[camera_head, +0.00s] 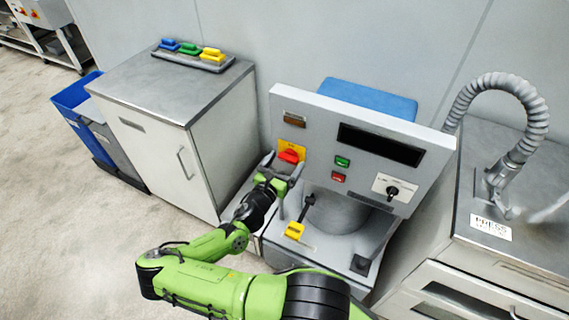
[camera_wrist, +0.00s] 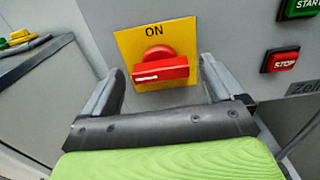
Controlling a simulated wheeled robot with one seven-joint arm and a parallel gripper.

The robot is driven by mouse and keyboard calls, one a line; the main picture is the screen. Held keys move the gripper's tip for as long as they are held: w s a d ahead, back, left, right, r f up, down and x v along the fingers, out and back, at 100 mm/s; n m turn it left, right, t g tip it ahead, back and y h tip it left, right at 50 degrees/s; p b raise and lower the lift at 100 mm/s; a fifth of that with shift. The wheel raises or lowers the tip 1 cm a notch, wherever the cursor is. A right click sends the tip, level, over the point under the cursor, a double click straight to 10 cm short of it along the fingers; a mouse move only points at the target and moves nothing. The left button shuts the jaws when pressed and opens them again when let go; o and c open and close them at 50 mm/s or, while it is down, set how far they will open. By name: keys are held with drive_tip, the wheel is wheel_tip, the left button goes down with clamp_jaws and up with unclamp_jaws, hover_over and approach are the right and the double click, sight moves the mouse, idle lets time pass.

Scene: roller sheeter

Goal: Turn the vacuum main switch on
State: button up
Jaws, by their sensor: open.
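The vacuum main switch looks to be the red rotary knob (camera_wrist: 160,70) on a yellow plate (camera_wrist: 128,43) marked ON in the wrist view. Its red handle lies about level, with a white mark at the left end. In the head view the red knob (camera_head: 289,156) is on the left of the grey machine panel. My gripper (camera_wrist: 160,84) is open, with one finger on each side of the knob. The fingers look close to the panel, and I cannot tell whether they touch the knob. In the head view my gripper (camera_head: 283,165) is just below and in front of the knob.
A green START button (camera_wrist: 300,8) and a red STOP button (camera_wrist: 281,61) are right of the knob. A black selector (camera_head: 392,190) is farther right. A steel cabinet (camera_head: 165,90) is at left, a hose (camera_head: 505,85) at right.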

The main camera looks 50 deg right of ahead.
drive_tip(key=c, duration=1)
drive_tip(key=shift+c, duration=0.2)
drive_tip(key=shift+m, duration=0.3)
drive_tip(key=m, duration=0.3)
drive_tip(key=shift+m, duration=0.3)
drive_tip(key=m, duration=0.4)
drive_tip(key=shift+m+b, duration=0.3)
drive_tip(key=m+b, duration=0.1)
drive_tip(key=m, duration=0.3)
drive_tip(key=shift+s+f, duration=0.1)
drive_tip(key=shift+m+b, duration=1.05)
drive_tip(key=shift+m, duration=1.45)
